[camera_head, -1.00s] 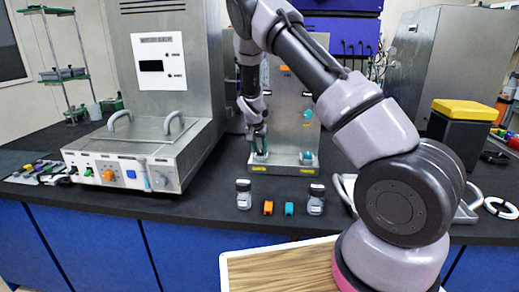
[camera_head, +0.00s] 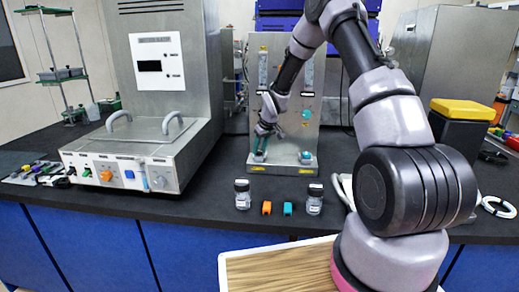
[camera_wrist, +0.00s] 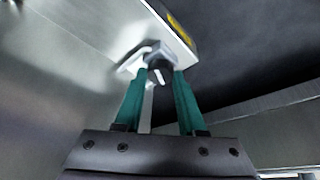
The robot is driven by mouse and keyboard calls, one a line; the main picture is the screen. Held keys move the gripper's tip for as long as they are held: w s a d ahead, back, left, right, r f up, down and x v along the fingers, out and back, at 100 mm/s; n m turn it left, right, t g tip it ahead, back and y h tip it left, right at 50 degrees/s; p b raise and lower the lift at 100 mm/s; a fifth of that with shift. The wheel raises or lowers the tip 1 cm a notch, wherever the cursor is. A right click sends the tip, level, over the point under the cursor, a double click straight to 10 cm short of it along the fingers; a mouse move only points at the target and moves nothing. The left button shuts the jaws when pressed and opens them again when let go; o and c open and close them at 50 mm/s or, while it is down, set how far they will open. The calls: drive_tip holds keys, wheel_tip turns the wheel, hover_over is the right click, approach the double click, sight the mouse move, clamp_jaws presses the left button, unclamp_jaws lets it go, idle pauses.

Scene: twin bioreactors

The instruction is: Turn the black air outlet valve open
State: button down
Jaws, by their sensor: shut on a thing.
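The metal twin-bioreactor stand (camera_head: 305,140) is on the dark bench, with a low base and yellow labels at its front. My gripper (camera_head: 260,150) reaches down to the left end of this base. In the wrist view, my gripper (camera_wrist: 161,75) has its two teal fingers on both sides of a small dark part, apparently the black air outlet valve (camera_wrist: 159,67), and is shut on it. A bright metal fitting surrounds the dark part by the base edge. The fingers hide some of the valve, and its turn angle is unclear. In the head view I cannot make the valve out.
Two small bottles (camera_head: 242,195) (camera_head: 314,199), an orange block (camera_head: 266,208) and a teal block (camera_head: 288,209) stand in front of the base. A control box (camera_head: 140,160) with handles is at left. A black box with a yellow lid (camera_head: 466,109) is at right.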

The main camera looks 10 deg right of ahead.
drive_tip(key=n, duration=0.2)
drive_tip(key=n+g+y, duration=0.1)
drive_tip(key=n, duration=0.1)
drive_tip(key=shift+w+d+n+y, duration=0.1)
drive_tip(key=shift+d+n+y, duration=0.05)
drive_tip(key=shift+n+y, duration=0.2)
drive_tip(key=shift+n, duration=0.25)
drive_tip(key=c, duration=0.5)
unclamp_jaws()
drive_tip(key=v, duration=1)
drive_tip(key=shift+r, duration=0.35)
drive_tip(key=shift+d, duration=0.15)
